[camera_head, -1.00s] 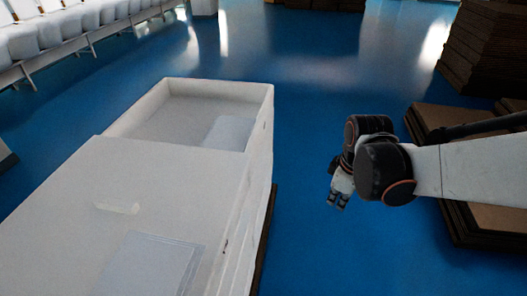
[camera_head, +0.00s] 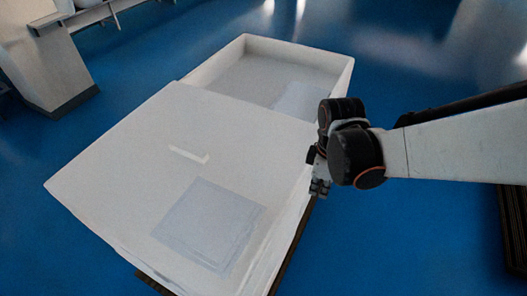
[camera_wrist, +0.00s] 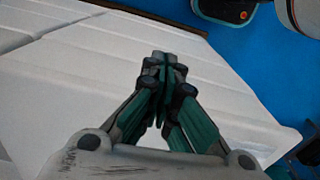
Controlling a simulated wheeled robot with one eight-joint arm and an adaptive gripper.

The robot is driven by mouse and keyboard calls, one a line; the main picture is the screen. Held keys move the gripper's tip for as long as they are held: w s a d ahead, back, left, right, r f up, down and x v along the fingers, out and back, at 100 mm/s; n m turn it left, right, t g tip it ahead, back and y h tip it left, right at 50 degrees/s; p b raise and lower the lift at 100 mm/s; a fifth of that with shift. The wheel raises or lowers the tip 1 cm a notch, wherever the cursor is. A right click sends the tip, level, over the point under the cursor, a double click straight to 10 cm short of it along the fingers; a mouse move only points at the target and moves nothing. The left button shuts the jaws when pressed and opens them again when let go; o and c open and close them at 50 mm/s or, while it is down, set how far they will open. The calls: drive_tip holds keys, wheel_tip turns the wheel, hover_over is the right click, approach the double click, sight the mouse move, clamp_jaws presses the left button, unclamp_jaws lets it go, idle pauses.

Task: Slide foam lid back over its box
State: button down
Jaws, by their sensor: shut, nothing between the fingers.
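The white foam lid (camera_head: 120,165) lies over the near part of the white foam box. It has a small raised handle (camera_head: 190,154) and a pale square sheet or label (camera_head: 208,225). The far part of the box (camera_head: 345,75) is uncovered, and a pale flat piece (camera_head: 298,100) shows inside. My gripper (camera_head: 319,190) is at the right side of the box, fingers pointing down. In the wrist view my gripper (camera_wrist: 165,65) has its fingertips together, empty, in front of white ridged foam (camera_wrist: 225,85). I cannot tell if it touches the foam.
The box stands on a dark pallet (camera_head: 290,250) on a blue floor (camera_head: 420,240). A grey-white machine leg (camera_head: 50,65) stands at the upper left. Stacked brown boards (camera_head: 515,225) are at the right edge. Floor between box and boards is clear.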

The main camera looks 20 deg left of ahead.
drive_tip(key=a+f+b, duration=0.2)
drive_tip(key=a+f, duration=0.2)
drive_tip(key=f, duration=0.1)
drive_tip(key=shift+w+f, duration=0.15)
drive_tip(key=shift+f, duration=0.1)
drive_tip(key=shift+a, duration=0.15)
drive_tip(key=shift+w+a+b, duration=0.1)
drive_tip(key=shift+a+b, duration=0.3)
drive_tip(key=shift+a, duration=0.55)
